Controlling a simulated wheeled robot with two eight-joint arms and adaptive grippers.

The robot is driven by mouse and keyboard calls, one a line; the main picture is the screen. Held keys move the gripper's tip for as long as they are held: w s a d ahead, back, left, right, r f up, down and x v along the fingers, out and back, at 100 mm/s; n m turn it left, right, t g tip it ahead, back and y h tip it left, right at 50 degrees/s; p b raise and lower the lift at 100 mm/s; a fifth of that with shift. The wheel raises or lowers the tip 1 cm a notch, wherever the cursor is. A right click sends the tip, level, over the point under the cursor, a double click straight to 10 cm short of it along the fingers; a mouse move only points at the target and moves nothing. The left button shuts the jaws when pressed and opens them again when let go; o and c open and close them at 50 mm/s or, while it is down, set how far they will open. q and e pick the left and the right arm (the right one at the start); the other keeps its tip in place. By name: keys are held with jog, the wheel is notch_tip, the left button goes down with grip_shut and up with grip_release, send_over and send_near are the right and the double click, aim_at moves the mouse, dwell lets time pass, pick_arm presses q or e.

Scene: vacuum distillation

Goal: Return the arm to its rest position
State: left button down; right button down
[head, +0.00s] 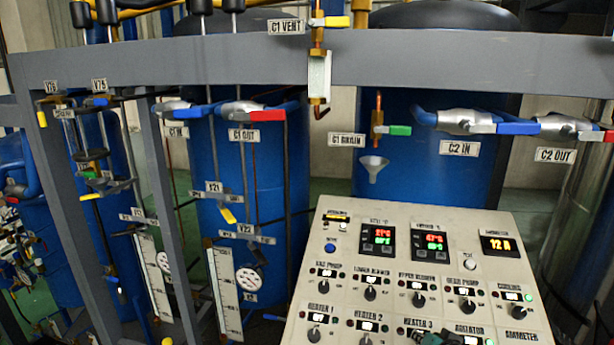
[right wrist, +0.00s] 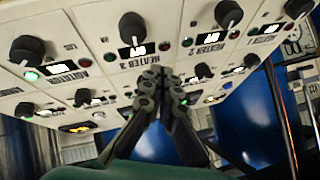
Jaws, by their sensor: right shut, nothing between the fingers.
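My right gripper (head: 432,339) barely shows at the bottom edge of the head view, in front of the lower part of the control panel near the HEATER 3 label. In the right wrist view my right gripper (right wrist: 160,78) is shut and empty. Its fingertips are together in front of the panel (right wrist: 75,70), close to the HEATER 3 knob (right wrist: 132,28). I cannot tell whether the tips touch the panel. Most of my right arm is out of the head view. My left gripper is in neither view.
The control panel (head: 350,220) carries several knobs, lamps and lit displays. A grey beam (head: 200,60) crosses in front of blue tanks (head: 400,190). Valves with red (head: 267,115), blue (head: 518,128) and green (head: 399,130) handles stick out beneath it. A small funnel (head: 373,164) hangs behind the panel.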

jog(key=s+a+f+n+g+b, duration=0.2)
jog(key=s+a+f+b, duration=0.2)
jog(key=s+f+b, duration=0.4)
jog(key=s+a+f+n+g+b, duration=0.1)
jog(key=s+a+f+n+b, duration=0.2)
jog(key=s+f+b, duration=0.4)
jog(key=s+a+f, duration=0.1)
jog(key=s+f, duration=0.2)
jog(key=f, duration=0.4)
jog(key=shift+s+a+n+g+b, duration=0.2)
jog(key=shift+a+n+g+b, duration=0.1)
jog(key=shift+g+b, duration=0.1)
